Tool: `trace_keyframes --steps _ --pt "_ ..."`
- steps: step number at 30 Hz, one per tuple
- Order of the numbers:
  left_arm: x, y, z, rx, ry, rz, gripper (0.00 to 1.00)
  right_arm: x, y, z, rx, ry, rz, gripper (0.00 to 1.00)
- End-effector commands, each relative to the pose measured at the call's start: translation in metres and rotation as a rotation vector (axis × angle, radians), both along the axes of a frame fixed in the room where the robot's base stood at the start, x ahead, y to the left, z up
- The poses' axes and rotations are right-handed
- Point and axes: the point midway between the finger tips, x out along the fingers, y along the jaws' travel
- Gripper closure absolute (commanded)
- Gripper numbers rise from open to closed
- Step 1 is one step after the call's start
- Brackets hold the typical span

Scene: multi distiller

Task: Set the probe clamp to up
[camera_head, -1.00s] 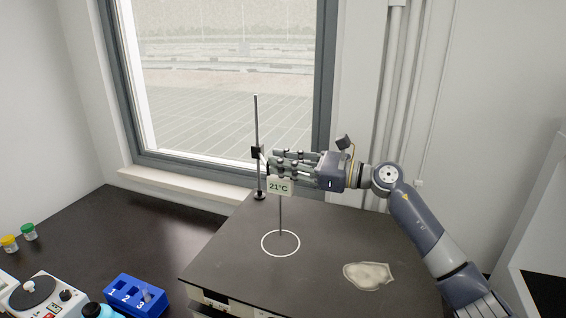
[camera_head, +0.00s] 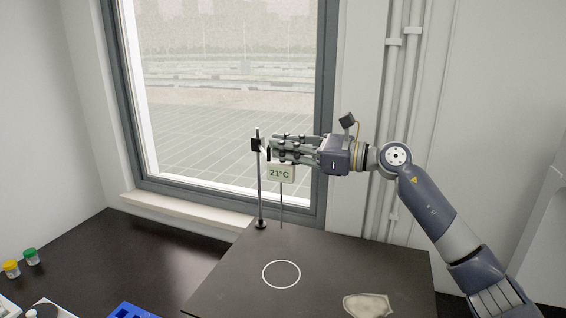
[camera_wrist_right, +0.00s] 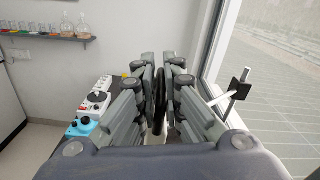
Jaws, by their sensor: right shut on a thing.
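The probe clamp's black block (camera_head: 257,145) sits near the top of a thin upright stand rod (camera_head: 260,190). A temperature display reading 21°C (camera_head: 281,173) hangs beside the rod, with a thin probe (camera_head: 282,208) pointing down from it. My right gripper (camera_head: 272,148) is shut on the probe clamp, just right of the rod; its fingers hide much of the held part. In the right wrist view a dark flat part (camera_wrist_right: 160,95) shows between the fingers, and the block (camera_wrist_right: 240,84) shows at the right. My left gripper is not in view.
The rod stands on a dark raised platform (camera_head: 225,275) with a white ring (camera_head: 281,274) and a pale irregular patch (camera_head: 368,305). A window (camera_head: 225,80) is behind. Yellow-capped (camera_head: 11,269) and green-capped (camera_head: 31,257) jars stand at the left.

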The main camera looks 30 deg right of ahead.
Motion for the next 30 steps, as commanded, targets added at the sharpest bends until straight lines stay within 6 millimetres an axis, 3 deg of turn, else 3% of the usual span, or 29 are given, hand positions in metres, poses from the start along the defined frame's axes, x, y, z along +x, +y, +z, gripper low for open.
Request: trace_keyframes --steps 1,10,13,30 --pt "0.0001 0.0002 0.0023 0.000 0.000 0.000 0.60 0.0002 -0.0025 0.0094 0.002 -0.013 -0.007 1.00" --pt "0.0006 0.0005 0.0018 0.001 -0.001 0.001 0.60 -0.0002 -0.0036 0.0125 0.004 -0.018 -0.010 1.00" --pt "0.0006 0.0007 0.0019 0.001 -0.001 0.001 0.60 -0.0002 -0.0036 0.0130 0.005 -0.019 -0.010 0.72" --pt "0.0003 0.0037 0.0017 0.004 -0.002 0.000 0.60 -0.0017 -0.0010 0.0119 0.009 -0.014 -0.002 0.72"
